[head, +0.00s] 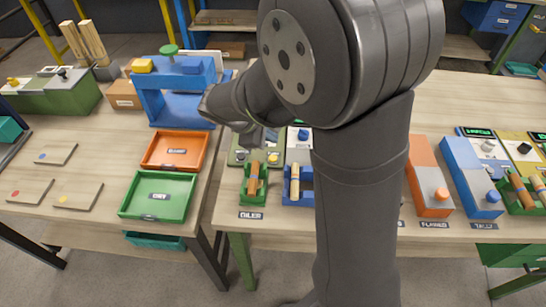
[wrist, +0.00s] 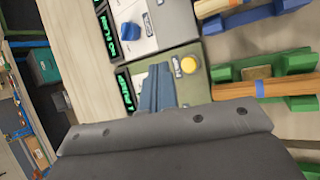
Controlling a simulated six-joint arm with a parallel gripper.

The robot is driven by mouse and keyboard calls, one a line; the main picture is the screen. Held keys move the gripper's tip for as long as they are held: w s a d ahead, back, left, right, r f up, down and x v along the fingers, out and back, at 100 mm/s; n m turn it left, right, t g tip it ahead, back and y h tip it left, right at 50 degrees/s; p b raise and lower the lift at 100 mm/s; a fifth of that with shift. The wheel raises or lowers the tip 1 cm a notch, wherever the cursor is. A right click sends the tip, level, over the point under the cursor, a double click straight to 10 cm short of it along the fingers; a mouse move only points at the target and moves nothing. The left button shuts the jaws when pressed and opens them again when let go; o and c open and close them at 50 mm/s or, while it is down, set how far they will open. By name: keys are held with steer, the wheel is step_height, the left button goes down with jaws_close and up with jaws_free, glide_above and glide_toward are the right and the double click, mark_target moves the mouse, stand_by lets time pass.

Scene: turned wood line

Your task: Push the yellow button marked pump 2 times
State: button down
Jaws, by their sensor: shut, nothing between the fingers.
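A round yellow button (wrist: 189,65) sits on a grey-green control box (wrist: 200,90) in the wrist view. A small display with green letters stands at the box's left end, too skewed to read surely, so I cannot confirm the word pump. In the head view the yellow button (head: 273,159) shows on the box just left of my upright arm link. My gripper (wrist: 161,72) is shut and empty, its fingers over the box, left of the button in the wrist view and apart from it in that picture. It also shows in the head view (head: 264,138), partly hidden by my arm.
A white box with a blue knob (wrist: 130,31) adjoins the control box. A green cradle (head: 254,184) and a blue cradle (head: 297,190) hold wooden pieces in front. Orange (head: 146,152) and green (head: 124,204) trays lie left. My arm hides the bench's middle.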

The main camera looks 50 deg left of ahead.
mark_target(271, 159)
step_height(271, 159, up, 4)
steer(key=shift+f, duration=0.1)
steer(key=shift+f, duration=4.4)
steer(key=shift+f, duration=0.1)
steer(key=shift+f, duration=0.3)
steer(key=shift+f, duration=0.4)
steer(key=shift+r, duration=0.8)
